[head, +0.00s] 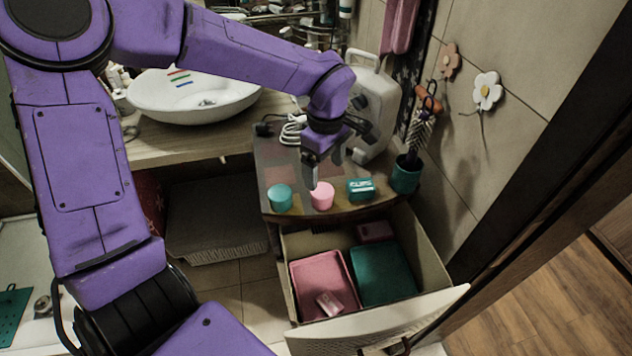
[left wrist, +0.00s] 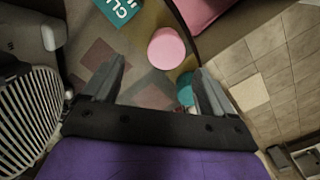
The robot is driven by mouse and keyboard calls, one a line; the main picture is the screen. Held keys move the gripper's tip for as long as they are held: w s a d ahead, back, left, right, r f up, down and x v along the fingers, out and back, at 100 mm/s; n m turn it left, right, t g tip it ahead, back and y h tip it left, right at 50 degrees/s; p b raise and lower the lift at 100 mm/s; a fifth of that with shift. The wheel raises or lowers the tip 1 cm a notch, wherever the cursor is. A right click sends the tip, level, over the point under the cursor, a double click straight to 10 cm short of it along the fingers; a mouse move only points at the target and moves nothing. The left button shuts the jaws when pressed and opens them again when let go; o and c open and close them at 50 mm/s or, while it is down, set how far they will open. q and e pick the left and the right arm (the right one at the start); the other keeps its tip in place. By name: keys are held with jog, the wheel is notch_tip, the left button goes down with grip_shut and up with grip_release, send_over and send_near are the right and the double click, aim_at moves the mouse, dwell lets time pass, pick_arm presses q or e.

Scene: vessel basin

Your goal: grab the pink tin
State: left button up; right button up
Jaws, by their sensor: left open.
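The pink tin (head: 322,196) is a small round tin standing on the small cabinet top, between a teal round tin (head: 280,197) and a teal box with "CLIPS" lettering (head: 360,188). My left gripper (head: 312,178) points down just above and behind the pink tin, its jaws apart and empty. In the left wrist view the pink tin (left wrist: 166,48) lies beyond the fingertips, toward the top, not between the fingers. The teal tin (left wrist: 186,88) is partly hidden by one finger, and the clips box (left wrist: 118,8) is cut off at the top. My right gripper is not seen.
An open drawer (head: 437,262) below holds a pink tray (head: 343,262), a green tray (head: 383,275) and small pink items. A dark green brush holder (head: 405,176) and a pale appliance (head: 380,100) stand on the cabinet top. A white basin (head: 190,103) is at left.

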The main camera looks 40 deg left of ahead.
aim_at(321, 189)
pick_arm(q)
jog(key=f, duration=0.2)
jog(key=f+p, duration=0.1)
jog(key=f, duration=0.4)
jog(key=shift+s+a+f, duration=0.1)
jog(key=shift+s+f, duration=0.25)
jog(key=shift+s, duration=0.05)
jog(key=c, duration=1.1)
